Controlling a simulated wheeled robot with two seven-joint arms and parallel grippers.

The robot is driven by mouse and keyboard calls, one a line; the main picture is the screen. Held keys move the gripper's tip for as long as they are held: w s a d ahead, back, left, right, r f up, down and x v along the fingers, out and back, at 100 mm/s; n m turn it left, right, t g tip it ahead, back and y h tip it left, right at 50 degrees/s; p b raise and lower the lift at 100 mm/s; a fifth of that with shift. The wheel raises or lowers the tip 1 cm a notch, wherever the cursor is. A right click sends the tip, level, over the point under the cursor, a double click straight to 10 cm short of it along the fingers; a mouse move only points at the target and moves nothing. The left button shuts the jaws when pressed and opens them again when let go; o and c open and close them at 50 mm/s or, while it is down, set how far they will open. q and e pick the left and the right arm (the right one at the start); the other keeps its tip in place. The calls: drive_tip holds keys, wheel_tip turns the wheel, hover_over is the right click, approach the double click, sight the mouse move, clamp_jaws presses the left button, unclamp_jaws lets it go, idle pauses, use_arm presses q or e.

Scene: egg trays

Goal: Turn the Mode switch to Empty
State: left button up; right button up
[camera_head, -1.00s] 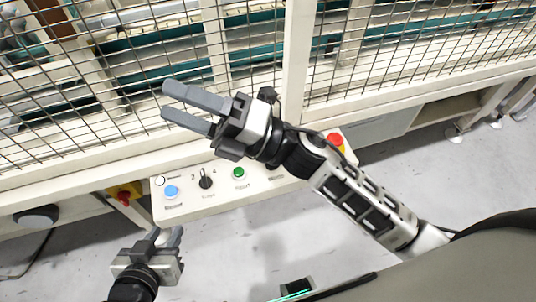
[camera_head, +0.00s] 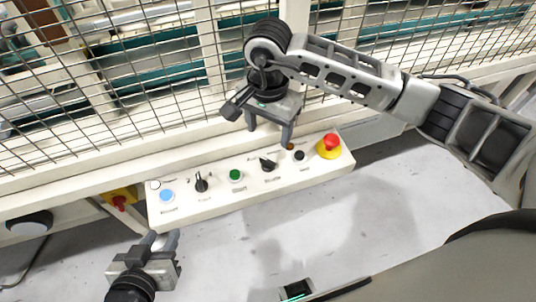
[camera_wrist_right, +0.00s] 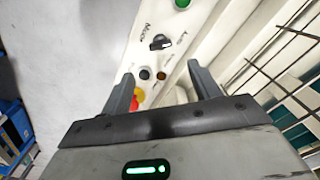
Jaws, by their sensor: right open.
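A white control panel (camera_head: 215,204) carries two black rotary switches. One switch (camera_head: 201,183) is left of the green button; the other (camera_head: 268,164) is right of it, and its label is too small to read surely in the head view. This right-hand switch (camera_wrist_right: 160,42) also shows beyond my fingers in the right wrist view. My right gripper (camera_head: 268,136) is open and empty, fingers pointing down above and behind this switch, apart from it. In the right wrist view its fingers (camera_wrist_right: 163,85) are spread. My left gripper (camera_head: 161,241) is open and empty in front of the panel's left end.
The panel also holds a blue button (camera_head: 167,195), a green button (camera_head: 236,175), a small black button (camera_head: 299,155) and a red emergency stop (camera_head: 330,144) on yellow. A wire mesh fence (camera_head: 120,90) stands behind. Grey floor in front is clear.

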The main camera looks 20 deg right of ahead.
sight(268, 160)
wheel_tip(268, 160, down, 10)
drive_tip(key=shift+f, duration=0.25)
drive_tip(key=c, duration=1)
